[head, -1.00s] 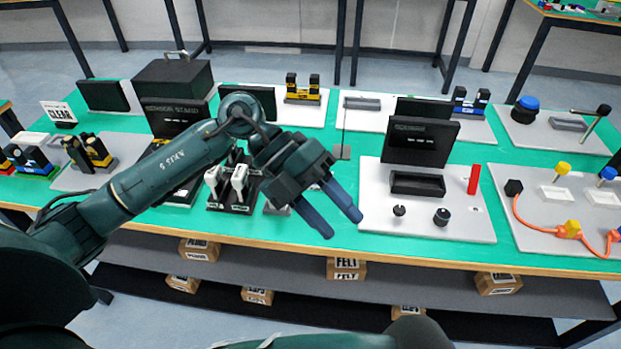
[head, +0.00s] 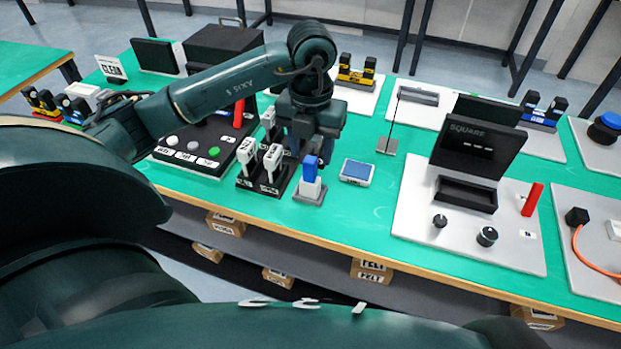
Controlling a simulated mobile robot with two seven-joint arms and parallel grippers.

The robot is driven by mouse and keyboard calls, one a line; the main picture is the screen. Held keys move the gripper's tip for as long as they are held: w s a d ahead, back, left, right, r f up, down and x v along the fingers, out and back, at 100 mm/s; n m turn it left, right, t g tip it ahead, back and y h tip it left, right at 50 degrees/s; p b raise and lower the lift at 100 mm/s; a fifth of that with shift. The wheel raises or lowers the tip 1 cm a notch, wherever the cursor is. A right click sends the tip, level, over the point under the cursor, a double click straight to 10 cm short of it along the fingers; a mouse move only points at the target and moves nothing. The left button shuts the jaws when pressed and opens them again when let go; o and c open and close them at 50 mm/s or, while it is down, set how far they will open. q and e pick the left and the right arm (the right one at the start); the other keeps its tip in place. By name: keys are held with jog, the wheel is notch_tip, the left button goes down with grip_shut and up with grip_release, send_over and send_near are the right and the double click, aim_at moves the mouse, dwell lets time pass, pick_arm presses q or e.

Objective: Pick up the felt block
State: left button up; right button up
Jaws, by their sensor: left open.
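A small upright block (head: 311,167), blue above and white below, stands on a grey base (head: 309,198) near the table's front edge. It may be the felt block; no label on it can be read. My left gripper (head: 312,150) points down just behind or above it, open. Its fingertips are partly hidden, and I cannot tell whether they touch the block. A brown box marked FELT (head: 371,270) is on the shelf below the table. My right gripper is not in view.
A blue pad in a white tray (head: 357,172) lies right of the block. White levers on a black base (head: 263,180) stand close on its left. Further right is a white board with a black screen (head: 478,138). Green tabletop is free between pad and board.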

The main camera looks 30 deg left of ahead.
aim_at(310, 159)
pick_arm(q)
notch_tip(310, 159, down, 5)
jog(key=shift+s+f+p, duration=0.1)
jog(key=shift+f+p, duration=0.05)
jog(key=shift+p, duration=0.15)
jog(key=c, duration=1)
